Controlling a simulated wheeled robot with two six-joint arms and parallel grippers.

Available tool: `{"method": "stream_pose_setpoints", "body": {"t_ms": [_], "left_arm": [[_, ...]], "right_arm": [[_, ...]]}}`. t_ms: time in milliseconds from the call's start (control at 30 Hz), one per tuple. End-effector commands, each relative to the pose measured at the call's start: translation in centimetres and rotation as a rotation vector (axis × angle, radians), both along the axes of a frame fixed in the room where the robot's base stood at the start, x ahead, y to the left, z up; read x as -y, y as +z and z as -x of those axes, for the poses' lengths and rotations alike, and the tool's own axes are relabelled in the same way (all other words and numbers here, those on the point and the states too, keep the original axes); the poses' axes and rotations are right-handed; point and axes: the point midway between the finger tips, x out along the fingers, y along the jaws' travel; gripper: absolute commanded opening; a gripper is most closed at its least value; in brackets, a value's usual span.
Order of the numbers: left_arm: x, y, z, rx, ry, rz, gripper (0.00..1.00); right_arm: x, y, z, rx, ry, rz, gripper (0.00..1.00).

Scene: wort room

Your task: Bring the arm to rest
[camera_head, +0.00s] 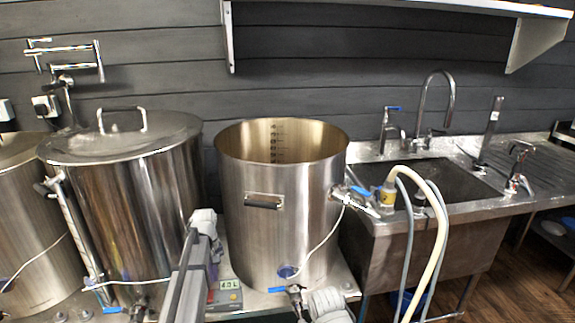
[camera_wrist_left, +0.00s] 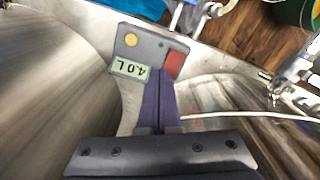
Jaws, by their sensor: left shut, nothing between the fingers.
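My left arm comes up from the bottom of the head view, in front of the gap between the lidded kettle (camera_head: 140,200) and the open steel kettle (camera_head: 270,225). My left gripper (camera_head: 213,268) points down there, partly hidden by my own wrist. In the left wrist view its purple fingers (camera_wrist_left: 159,90) lie together, shut with nothing between them. Beyond the tips is a grey meter box (camera_wrist_left: 140,52) reading 4.0 L, with a yellow button and a red patch. The meter box also shows in the head view (camera_head: 226,295). My right gripper is not in view.
Kettle walls stand close on both sides of the gripper. A steel sink (camera_head: 425,181) with taps and hanging hoses is to the right. A thin white hose (camera_wrist_left: 240,115) crosses near the fingers in the wrist view. A shelf (camera_head: 480,8) hangs above.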

Motion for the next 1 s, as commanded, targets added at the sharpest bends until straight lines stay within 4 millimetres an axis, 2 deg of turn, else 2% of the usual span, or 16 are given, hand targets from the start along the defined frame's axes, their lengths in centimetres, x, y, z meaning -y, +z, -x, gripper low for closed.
{"method": "stream_pose_setpoints", "body": {"t_ms": [33, 200, 300, 400, 533, 600, 700, 800, 1000], "left_arm": [[2.9, 2.6, 2.1, -0.005, -0.068, -0.004, 0.00], [12.0, 8.4, 8.8, -0.024, -0.354, -0.025, 0.00], [16.5, 11.6, 13.4, -0.038, -0.532, -0.037, 0.00], [19.9, 14.4, 17.7, -0.050, -0.694, -0.051, 0.00], [22.6, 17.0, 22.1, -0.062, -0.863, -0.064, 0.00], [23.4, 17.9, 23.8, -0.067, -0.927, -0.070, 0.00], [24.2, 18.7, 25.3, -0.073, -0.988, -0.075, 0.00], [24.5, 18.9, 25.9, -0.075, -1.016, -0.077, 0.00], [24.6, 18.7, 25.9, -0.075, -1.021, -0.078, 0.00]], "right_arm": [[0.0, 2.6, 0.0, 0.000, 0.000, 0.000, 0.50], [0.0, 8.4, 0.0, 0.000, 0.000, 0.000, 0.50], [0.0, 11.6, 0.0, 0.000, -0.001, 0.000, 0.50], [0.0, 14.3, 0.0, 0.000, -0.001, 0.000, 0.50], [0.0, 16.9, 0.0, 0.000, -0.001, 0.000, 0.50], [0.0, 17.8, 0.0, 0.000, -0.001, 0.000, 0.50], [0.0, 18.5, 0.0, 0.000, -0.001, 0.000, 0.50], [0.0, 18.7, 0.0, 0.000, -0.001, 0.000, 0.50], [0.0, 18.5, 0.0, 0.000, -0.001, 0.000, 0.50]]}}
